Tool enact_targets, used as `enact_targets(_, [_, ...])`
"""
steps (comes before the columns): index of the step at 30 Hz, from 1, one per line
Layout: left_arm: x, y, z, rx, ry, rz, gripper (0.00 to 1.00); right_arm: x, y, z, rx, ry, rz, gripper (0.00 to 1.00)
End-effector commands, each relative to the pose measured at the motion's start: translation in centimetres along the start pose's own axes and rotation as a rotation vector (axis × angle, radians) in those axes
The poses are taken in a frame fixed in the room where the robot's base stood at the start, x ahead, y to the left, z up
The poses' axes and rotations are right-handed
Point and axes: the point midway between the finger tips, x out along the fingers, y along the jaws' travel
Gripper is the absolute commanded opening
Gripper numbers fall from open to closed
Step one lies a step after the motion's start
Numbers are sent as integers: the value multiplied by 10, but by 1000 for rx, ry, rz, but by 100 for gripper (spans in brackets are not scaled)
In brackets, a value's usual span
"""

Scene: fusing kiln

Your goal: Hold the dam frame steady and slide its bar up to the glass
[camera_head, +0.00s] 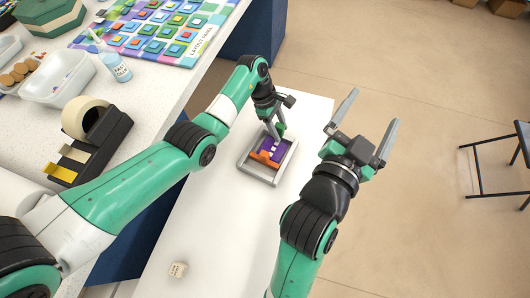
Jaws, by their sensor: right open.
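The grey dam frame (245,168) lies on the white bench top. Inside it are a purple glass piece (262,147), with small pale bits on it, and an orange bar (263,160) on the near side. The bar appears close to the glass; I cannot tell whether they touch. My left gripper (276,137) reaches down at the far side of the frame, its fingertips over or at the frame and glass. Its small, overlapping fingers do not show whether it grips. My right gripper (375,106) is open and empty, raised to the right of the frame.
The speckled side table at left holds a tape dispenser (103,134), a white tub (58,78), a glue bottle (116,66) and a coloured layout panel (172,32). A dark stool (495,155) stands at right.

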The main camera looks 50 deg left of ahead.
Motion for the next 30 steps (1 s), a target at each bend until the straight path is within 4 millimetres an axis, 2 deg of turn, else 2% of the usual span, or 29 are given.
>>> enact_targets(11, [-3,0,0,0,0,2,62,0,0,0,0,0,0,100])
enact_targets(14, [-16,1,0,1,0,4,62,0,0,0,0,0,0,100])
enact_targets(22, [-65,1,0,0,0,3,62,0,0,0,0,0,0,100])
enact_targets(25, [-74,1,0,0,0,3,62,0,0,0,0,0,0,100])
enact_targets(30, [-76,0,0,0,0,0,62,0,0,0,0,0,0,100])
